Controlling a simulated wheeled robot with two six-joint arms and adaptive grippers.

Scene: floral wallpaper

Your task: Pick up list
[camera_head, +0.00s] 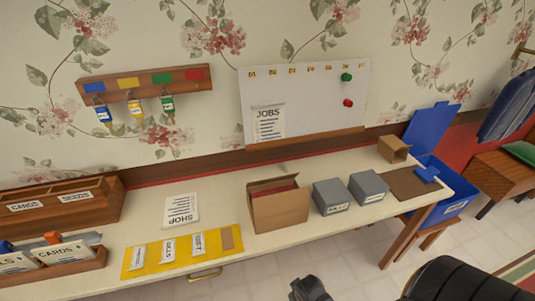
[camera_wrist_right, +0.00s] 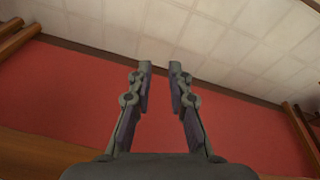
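A white paper list headed SHOP (camera_head: 181,210) lies flat on the cream table, its heading upside down in the head view. Another white list headed JOBS (camera_head: 268,122) is upright on the white board on the wall. My right gripper (camera_wrist_right: 161,78) shows in the right wrist view with its fingers apart and nothing between them. It is over a red surface, with no list in that view. A dark gripper-like part (camera_head: 310,289) shows at the bottom edge of the head view, apart from both lists; I cannot tell which arm it belongs to. My left gripper is not identifiable.
A yellow labelled strip (camera_head: 146,259) lies in front of the SHOP list. An open cardboard box (camera_head: 280,212) and grey boxes (camera_head: 331,197) stand to its right. Wooden card holders (camera_head: 110,197) stand left. Keys hang on a wall rack (camera_head: 150,78). A blue bin (camera_head: 452,210) is beyond the table's right end.

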